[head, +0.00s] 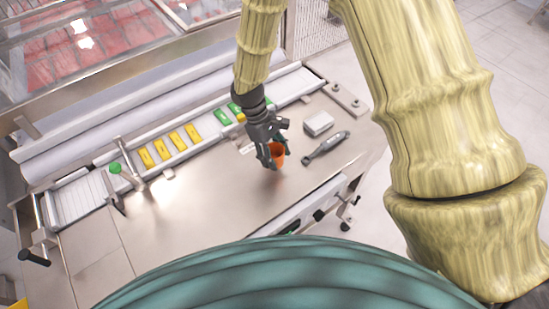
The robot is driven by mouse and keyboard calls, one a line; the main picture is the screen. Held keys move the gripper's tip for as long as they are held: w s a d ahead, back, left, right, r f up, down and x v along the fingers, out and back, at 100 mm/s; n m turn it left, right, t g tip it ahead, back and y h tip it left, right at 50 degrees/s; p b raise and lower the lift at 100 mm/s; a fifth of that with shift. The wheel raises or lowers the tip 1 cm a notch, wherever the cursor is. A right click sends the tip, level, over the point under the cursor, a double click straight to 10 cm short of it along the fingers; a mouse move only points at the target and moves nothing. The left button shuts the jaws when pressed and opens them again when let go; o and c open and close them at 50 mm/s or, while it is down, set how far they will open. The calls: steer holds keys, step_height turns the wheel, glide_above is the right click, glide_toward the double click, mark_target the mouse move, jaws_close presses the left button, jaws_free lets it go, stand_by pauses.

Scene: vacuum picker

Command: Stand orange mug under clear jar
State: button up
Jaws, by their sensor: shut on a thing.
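My gripper (270,157) is shut on the orange mug (279,153) and hides much of it. The mug is at the right part of the steel worktop (215,200). I cannot tell whether its base touches the worktop or hangs just above it. I make out no clear jar in this view; it may be hidden by my gripper and arm or too faint to see.
A grey tool (326,146) and a pale box (318,123) lie right of the mug. A channel at the back holds yellow pieces (169,146) and green pieces (222,116). The front middle worktop is clear.

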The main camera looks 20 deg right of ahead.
steer(key=shift+s+f+p, duration=0.15)
steer(key=shift+f+p, duration=0.55)
steer(key=shift+f, duration=1.05)
steer(key=shift+f, duration=0.15)
steer(key=o, duration=1)
steer(key=shift+o, duration=0.2)
steer(key=shift+p, duration=0.3)
